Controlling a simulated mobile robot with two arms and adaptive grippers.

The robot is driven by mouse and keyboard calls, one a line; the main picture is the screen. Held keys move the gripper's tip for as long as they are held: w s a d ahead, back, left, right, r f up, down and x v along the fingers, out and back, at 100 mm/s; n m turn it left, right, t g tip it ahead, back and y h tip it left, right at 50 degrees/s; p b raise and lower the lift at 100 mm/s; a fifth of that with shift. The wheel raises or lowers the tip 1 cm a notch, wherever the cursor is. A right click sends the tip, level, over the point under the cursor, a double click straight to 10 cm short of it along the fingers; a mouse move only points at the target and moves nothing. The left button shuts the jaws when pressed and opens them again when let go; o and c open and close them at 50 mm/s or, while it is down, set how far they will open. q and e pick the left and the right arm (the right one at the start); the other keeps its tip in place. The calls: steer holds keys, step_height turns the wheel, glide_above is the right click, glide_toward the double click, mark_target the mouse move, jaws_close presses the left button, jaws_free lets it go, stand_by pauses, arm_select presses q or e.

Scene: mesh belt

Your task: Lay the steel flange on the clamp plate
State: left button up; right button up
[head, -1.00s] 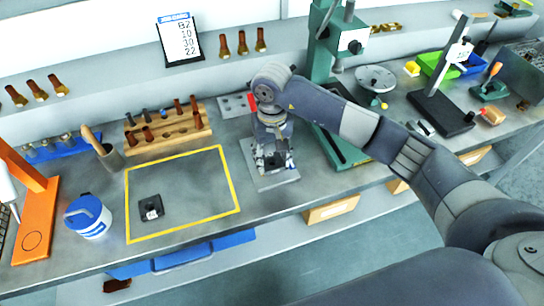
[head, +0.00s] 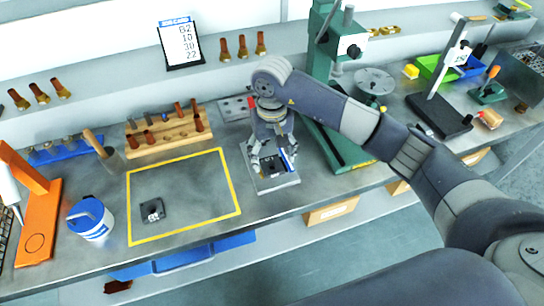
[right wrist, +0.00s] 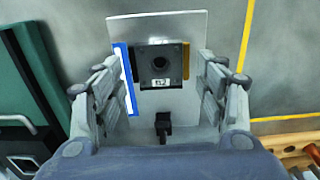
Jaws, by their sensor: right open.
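The clamp plate (head: 279,184) is a light grey metal plate on the bench, below my right gripper (head: 273,160). In the right wrist view the plate (right wrist: 165,26) carries a dark square piece with a round central hole and a small label, seemingly the steel flange (right wrist: 160,64). It lies flat between a blue strip (right wrist: 125,78) on the left and a yellow strip (right wrist: 186,62) on the right. My right gripper is open, its fingers apart on either side of the flange and not touching it. My left gripper is out of view.
A similar dark square piece (head: 152,210) with a label lies inside the yellow outline (head: 184,233). A green press stand (head: 343,148) stands close right of the clamp plate. A wooden rack (head: 168,136) and a blue-lidded cup (head: 90,219) are to the left.

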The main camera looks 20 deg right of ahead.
mark_target(272, 168)
step_height(272, 168, up, 10)
steer(key=b, duration=0.2)
steer(key=shift+r+b, duration=0.2)
steer(key=shift+b, duration=0.1)
